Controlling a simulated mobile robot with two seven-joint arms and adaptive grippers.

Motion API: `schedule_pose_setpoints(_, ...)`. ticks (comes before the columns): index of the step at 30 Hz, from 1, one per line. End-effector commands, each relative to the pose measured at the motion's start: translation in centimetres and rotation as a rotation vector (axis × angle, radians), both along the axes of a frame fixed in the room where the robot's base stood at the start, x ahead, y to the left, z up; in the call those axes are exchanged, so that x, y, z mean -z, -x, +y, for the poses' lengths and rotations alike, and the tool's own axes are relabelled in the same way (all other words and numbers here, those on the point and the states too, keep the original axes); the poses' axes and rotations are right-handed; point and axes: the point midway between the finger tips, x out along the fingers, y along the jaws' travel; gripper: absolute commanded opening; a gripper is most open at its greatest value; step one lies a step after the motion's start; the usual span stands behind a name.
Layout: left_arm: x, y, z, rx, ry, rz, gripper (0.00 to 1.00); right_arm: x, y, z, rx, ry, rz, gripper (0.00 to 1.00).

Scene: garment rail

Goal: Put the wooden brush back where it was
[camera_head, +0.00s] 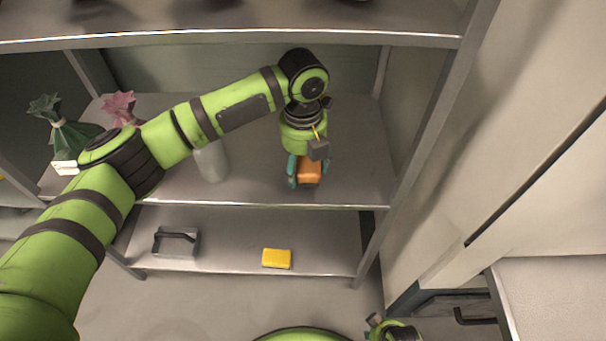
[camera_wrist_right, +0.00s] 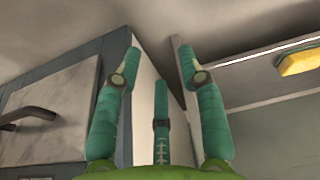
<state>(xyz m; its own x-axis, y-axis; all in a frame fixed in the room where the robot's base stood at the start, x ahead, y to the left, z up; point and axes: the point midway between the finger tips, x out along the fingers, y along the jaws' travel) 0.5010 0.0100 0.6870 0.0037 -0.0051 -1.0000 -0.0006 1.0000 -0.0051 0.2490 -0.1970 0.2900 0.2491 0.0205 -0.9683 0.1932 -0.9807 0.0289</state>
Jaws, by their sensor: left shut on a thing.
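The wooden brush (camera_head: 309,171) shows as an orange-brown block in the head view, on the middle shelf's level near its front right. My left gripper (camera_head: 306,177) points down and is shut on it, with teal fingers at its sides. The fingers hide part of the brush, and I cannot tell whether it touches the shelf (camera_head: 250,187). My right gripper (camera_wrist_right: 159,58) is open and empty in the right wrist view, its fingers spread apart. Only a piece of my right arm shows at the bottom of the head view.
A pale bottle (camera_head: 212,163) stands left of the brush, below my left arm. Green (camera_head: 72,135) and pink (camera_head: 120,107) wrapped things stand at the left. The lower shelf holds a yellow block (camera_head: 277,258) and a grey handled thing (camera_head: 176,241). A post (camera_head: 415,150) bounds the right.

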Motion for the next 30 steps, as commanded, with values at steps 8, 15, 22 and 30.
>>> schedule_pose_setpoints(8, 3.4, 0.2, 0.0, 0.001, -0.001, 0.003, 0.38, -0.4, 0.6, 0.1, 0.005, 0.001, 0.031, 0.40)
schedule_pose_setpoints(15, 3.5, 0.3, 0.0, 0.001, -0.002, 0.004, 0.38, -0.5, 0.6, 0.1, 0.005, 0.002, 0.030, 0.40)
schedule_pose_setpoints(22, 3.7, 0.3, 0.0, 0.001, -0.002, 0.003, 0.92, -0.4, 0.5, 0.1, 0.005, 0.001, 0.028, 0.40)
schedule_pose_setpoints(30, 3.6, 0.2, 0.0, 0.001, -0.002, 0.003, 0.92, -0.4, 0.5, 0.1, 0.005, 0.001, 0.028, 0.40)
